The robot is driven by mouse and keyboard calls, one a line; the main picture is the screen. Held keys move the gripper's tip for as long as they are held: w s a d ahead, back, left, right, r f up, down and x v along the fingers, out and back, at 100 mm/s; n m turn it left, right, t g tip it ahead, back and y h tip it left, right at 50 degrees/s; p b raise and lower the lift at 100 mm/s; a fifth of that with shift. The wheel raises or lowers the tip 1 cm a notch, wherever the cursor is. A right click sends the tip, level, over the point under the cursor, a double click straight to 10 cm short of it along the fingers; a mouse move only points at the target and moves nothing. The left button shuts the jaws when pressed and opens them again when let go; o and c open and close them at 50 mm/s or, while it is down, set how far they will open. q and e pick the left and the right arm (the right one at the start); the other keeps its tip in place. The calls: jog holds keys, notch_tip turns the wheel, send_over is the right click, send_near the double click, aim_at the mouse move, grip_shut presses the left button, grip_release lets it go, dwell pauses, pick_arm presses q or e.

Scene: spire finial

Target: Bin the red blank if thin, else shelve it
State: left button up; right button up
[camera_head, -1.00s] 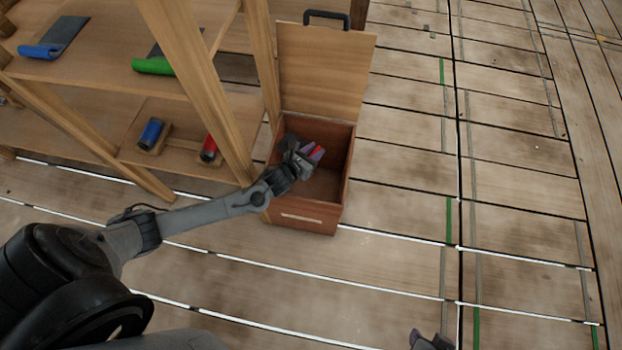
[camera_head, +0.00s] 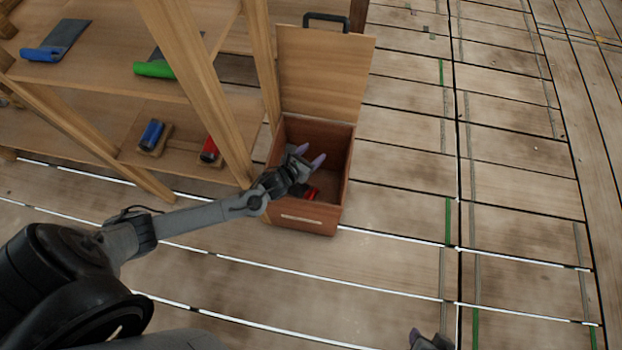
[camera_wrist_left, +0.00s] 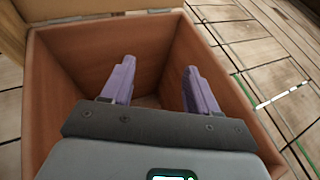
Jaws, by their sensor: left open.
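The red blank (camera_head: 311,193) shows as a small red patch low inside the open wooden bin (camera_head: 316,217), partly hidden by my left gripper and the front wall. My left gripper (camera_head: 310,155) is over the bin's opening with its purple fingers spread and empty. In the left wrist view the open gripper (camera_wrist_left: 158,88) points down into the bin (camera_wrist_left: 75,75), and the red blank does not show there.
The wooden shelf unit (camera_head: 185,60) stands left of the bin. It carries a blue roll (camera_head: 40,54), a green roll (camera_head: 155,69), a blue cylinder (camera_head: 151,134) and a red cylinder (camera_head: 209,150). The bin's lid (camera_head: 325,75) is raised. The floor to the right is clear.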

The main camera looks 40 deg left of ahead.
pick_arm(q)
jog(key=p+v, duration=0.4)
jog(key=v, duration=0.5)
jog(key=shift+s+r+p, duration=0.15)
jog(key=shift+s+p, duration=0.15)
